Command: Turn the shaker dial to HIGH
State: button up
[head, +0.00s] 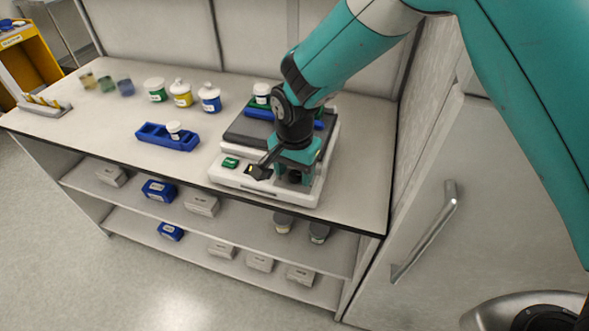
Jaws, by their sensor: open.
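The shaker (228,178) is a white, low device with a dark top plate near the right end of the bench. A green switch (231,162) shows on the left of its front panel. My gripper (279,174) is open, pointing down over the right part of that front panel. One dark finger reaches to the left, over the panel. A dark round shape (294,177) below the gripper may be the dial, but the gripper covers most of it. I cannot tell whether the fingers touch it, and its setting is not readable.
A blue rack (168,138) with a white-capped vial stands left of the shaker. Several labelled jars (209,97) stand behind it. A blue holder with a jar (262,93) sits on the shaker. A wall and a steel door handle (425,235) are at right.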

aim_at(295, 174)
notch_tip(295, 174, up, 17)
jog(key=b, duration=0.2)
jog(key=shift+r, duration=0.2)
